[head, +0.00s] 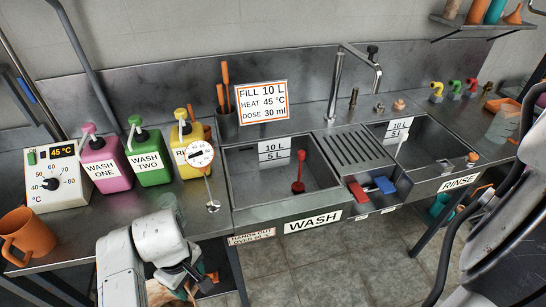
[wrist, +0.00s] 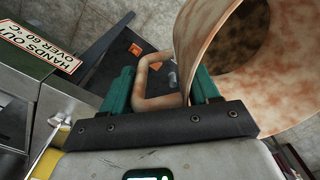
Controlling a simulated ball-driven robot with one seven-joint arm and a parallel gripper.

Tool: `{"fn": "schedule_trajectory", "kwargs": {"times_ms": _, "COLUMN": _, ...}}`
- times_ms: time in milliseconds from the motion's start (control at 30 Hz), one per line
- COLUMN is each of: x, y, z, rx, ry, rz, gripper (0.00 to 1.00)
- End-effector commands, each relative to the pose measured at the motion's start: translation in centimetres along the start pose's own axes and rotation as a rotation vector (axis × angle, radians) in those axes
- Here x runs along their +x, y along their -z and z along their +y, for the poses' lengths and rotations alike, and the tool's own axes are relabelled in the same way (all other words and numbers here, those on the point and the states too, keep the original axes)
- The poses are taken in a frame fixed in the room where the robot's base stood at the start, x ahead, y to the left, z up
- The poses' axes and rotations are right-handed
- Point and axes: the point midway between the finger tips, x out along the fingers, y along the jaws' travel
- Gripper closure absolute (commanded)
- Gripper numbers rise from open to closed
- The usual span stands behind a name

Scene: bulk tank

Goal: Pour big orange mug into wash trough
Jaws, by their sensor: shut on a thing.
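My gripper (wrist: 160,92) is shut on the handle of a large, mottled orange-tan mug (wrist: 210,30) in the wrist view. The mug's open mouth faces partly toward the camera, its inside is dark and mottled, and I cannot tell what it holds. In the head view my gripper (head: 190,275) is low, in front of the counter, and the mug (head: 160,294) is mostly hidden behind my arm. The wash trough (head: 225,185), labelled WASH, is up and right of it, with a red-handled plug inside. A plain orange mug (head: 28,235) stands on the counter at left.
A round dial gauge (head: 200,155) on a stem stands by the trough's left edge. Pink (head: 106,163), green (head: 148,158) and yellow (head: 188,147) bottles and a heater box (head: 56,178) stand behind. A rinse trough (head: 425,140) is at right. Red and blue blocks lie between the troughs.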

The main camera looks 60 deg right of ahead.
Motion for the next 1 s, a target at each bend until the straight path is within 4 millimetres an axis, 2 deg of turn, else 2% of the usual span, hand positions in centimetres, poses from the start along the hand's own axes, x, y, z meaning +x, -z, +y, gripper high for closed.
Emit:
{"fn": "schedule_trajectory", "kwargs": {"times_ms": 33, "x": -1.8, "y": 0.0, "z": -0.1, "rx": -0.001, "ry": 0.001, "rz": 0.001, "gripper": 1.0}}
{"fn": "schedule_trajectory", "kwargs": {"times_ms": 333, "x": -5.7, "y": 0.0, "z": 0.0, "rx": 0.0, "ry": 0.0, "rz": 0.001, "gripper": 1.0}}
{"fn": "schedule_trajectory", "kwargs": {"times_ms": 367, "x": -4.8, "y": 0.0, "z": 0.2, "rx": 0.0, "ry": -0.006, "rz": 0.0, "gripper": 1.0}}
{"fn": "schedule_trajectory", "kwargs": {"times_ms": 400, "x": -4.7, "y": 0.0, "z": 0.2, "rx": 0.001, "ry": -0.006, "rz": 0.001, "gripper": 1.0}}
{"fn": "schedule_trajectory", "kwargs": {"times_ms": 833, "x": -4.7, "y": 0.0, "z": 0.1, "rx": -0.001, "ry": -0.003, "rz": 0.001, "gripper": 1.0}}
{"fn": "schedule_trajectory", "kwargs": {"times_ms": 1000, "x": -5.2, "y": -0.7, "z": 1.8, "rx": 0.057, "ry": 0.003, "rz": 0.004, "gripper": 1.0}}
